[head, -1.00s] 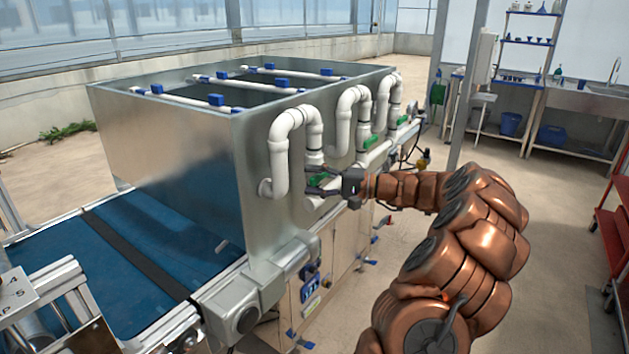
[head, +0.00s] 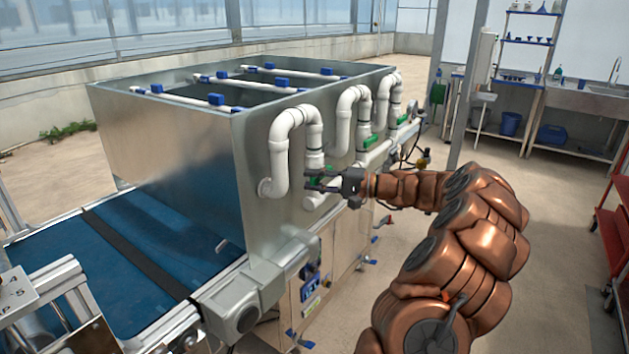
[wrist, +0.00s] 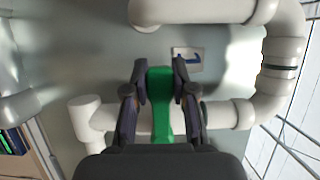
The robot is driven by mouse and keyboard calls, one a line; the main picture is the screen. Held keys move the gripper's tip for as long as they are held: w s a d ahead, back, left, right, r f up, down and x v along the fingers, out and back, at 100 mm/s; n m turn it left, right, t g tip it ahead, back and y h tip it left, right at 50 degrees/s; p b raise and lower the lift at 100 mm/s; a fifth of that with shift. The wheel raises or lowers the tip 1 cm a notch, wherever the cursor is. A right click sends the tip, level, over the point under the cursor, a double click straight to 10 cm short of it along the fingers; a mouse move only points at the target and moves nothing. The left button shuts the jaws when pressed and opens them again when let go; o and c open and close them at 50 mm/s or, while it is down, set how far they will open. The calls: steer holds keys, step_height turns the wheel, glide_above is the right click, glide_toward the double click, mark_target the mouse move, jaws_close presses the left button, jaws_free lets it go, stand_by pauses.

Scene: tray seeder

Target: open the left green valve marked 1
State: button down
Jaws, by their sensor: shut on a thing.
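The left green valve handle (head: 316,182) is on the nearest white pipe (head: 313,135), on the side of the metal tank. It is mostly hidden by my gripper (head: 322,181) in the head view. In the wrist view the green handle (wrist: 160,100) lies between the two dark fingers of my gripper (wrist: 160,72), which are shut on it from both sides. There the handle stretches across the white pipe (wrist: 225,114). A small label with a blue mark (wrist: 187,59) is on the tank wall beside the handle.
Two more green valves, a middle one (head: 364,146) and a far one (head: 403,120), sit on the pipes farther along the tank (head: 165,135). A blue conveyor belt (head: 130,245) is at the left.

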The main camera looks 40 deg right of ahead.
steer(key=shift+f, duration=0.1)
steer(key=f+n+b, duration=0.2)
steer(key=b, duration=0.3)
steer(key=shift+h, duration=0.4)
steer(key=f+n+h+b, duration=0.1)
steer(key=b, duration=0.3)
steer(key=d+f+n+g+b, duration=0.1)
steer(key=n+b, duration=0.1)
steer(key=b, duration=0.2)
steer(key=f+n+h+b, duration=0.1)
steer(key=n+b, duration=0.1)
steer(key=b, duration=0.2)
steer(key=shift+w+d+h+b, duration=0.3)
steer(key=shift+w+d, duration=0.05)
steer(key=shift+d+f+n+h+b, duration=0.1)
steer(key=shift+d+n+h+b, duration=0.2)
steer(key=shift+n+b, duration=0.45)
steer(key=shift+w+b, duration=0.1)
steer(key=shift+b, duration=0.2)
steer(key=c, duration=0.9)
jaws_free()
